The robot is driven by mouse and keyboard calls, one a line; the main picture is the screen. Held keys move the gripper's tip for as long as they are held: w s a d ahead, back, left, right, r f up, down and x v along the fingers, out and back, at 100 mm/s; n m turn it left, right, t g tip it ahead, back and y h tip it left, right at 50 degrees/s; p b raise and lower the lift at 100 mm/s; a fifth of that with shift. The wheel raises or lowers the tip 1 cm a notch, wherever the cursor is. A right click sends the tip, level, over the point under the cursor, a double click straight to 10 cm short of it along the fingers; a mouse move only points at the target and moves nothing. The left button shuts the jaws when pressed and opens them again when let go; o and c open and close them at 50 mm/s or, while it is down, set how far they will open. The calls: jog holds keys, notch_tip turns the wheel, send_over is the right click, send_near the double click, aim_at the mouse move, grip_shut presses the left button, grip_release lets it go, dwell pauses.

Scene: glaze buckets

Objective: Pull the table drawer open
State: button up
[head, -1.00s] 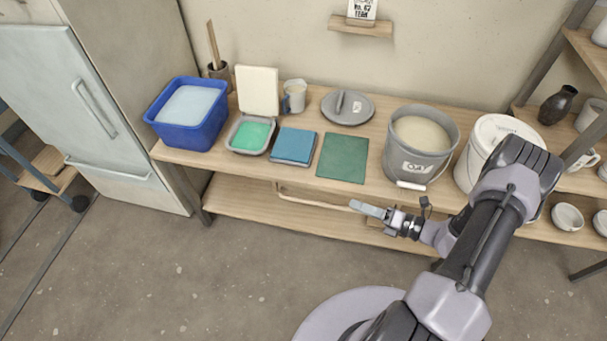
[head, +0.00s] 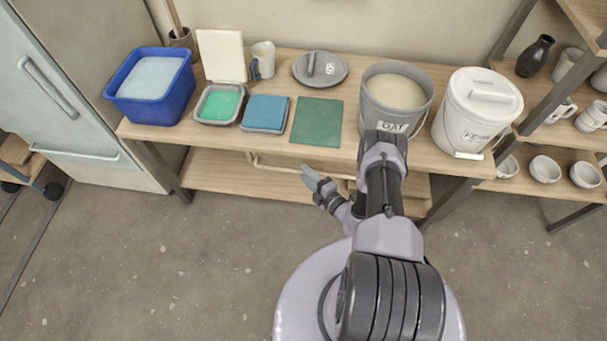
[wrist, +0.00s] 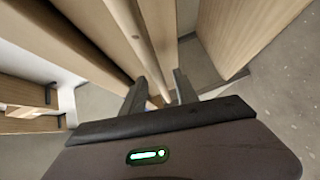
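The table (head: 200,135) has a drawer under its top, mostly hidden by the top's overhang. Its long pale handle bar (head: 275,167) runs along the front below the table edge. My gripper (head: 308,172) is at this bar, toward its right part, with my arm reaching in from the front. In the wrist view, the two dark fingers of my gripper (wrist: 160,92) stand apart. A pale bar (wrist: 128,38), apparently the handle, runs toward the gap between them. I cannot tell whether the fingers touch it. The drawer looks shut.
On the table stand a blue tub (head: 155,95), a grey glaze bucket (head: 410,110), a white lidded bucket (head: 475,115) and a green mat (head: 317,122). A lower shelf (head: 215,175) lies underneath. The floor (head: 150,260) in front is clear.

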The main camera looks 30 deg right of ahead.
jog(key=shift+x, duration=1)
grip_shut()
dwell(0.7)
